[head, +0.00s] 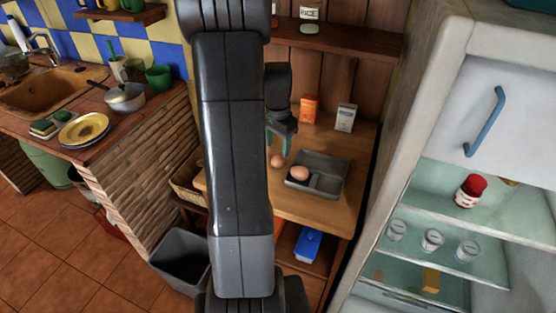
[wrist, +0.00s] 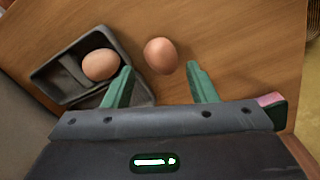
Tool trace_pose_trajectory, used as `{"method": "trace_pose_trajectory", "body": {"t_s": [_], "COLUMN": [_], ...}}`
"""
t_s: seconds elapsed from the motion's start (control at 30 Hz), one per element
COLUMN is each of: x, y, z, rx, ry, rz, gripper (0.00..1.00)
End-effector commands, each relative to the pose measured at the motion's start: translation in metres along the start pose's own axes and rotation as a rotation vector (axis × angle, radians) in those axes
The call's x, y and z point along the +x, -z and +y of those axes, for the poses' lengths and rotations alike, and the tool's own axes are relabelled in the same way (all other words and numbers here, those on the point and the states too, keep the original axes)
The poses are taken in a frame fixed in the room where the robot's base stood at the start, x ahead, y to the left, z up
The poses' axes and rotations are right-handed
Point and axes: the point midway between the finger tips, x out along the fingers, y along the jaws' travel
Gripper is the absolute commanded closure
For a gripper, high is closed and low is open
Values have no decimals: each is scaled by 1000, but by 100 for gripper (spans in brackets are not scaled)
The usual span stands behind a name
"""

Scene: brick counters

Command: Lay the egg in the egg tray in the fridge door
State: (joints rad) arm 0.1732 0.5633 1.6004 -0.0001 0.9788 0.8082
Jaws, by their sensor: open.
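A brown egg (wrist: 161,56) lies on the wooden counter, and it also shows in the head view (head: 277,161). A second brown egg (wrist: 101,65) sits in a grey divided tray (wrist: 118,45) beside it. The tray (head: 331,166) rests on the counter. My gripper (head: 279,149) is open above the counter egg. In the wrist view its green fingers (wrist: 158,72) are apart, with the egg just beyond their tips and nothing held. The fridge (head: 408,125) at the right shows its lit lower shelves. Its lower door and any egg tray in it are not in view.
A grey bin (head: 181,262) stands on the floor left of my arm.

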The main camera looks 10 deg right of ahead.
Motion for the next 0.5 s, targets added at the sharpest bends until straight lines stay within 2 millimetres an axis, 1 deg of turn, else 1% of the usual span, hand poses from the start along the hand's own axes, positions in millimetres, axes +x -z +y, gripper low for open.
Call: {"method": "trace_pose_trajectory", "body": {"t_s": [0.17,0.4,0.5], "x": [14,46,52], "y": [2,4,5], "z": [0,-1,-2], "rx": [0,0,-1], "ry": [-2,-2,0], "rz": [-2,-2,0], "gripper": [48,48,48]}}
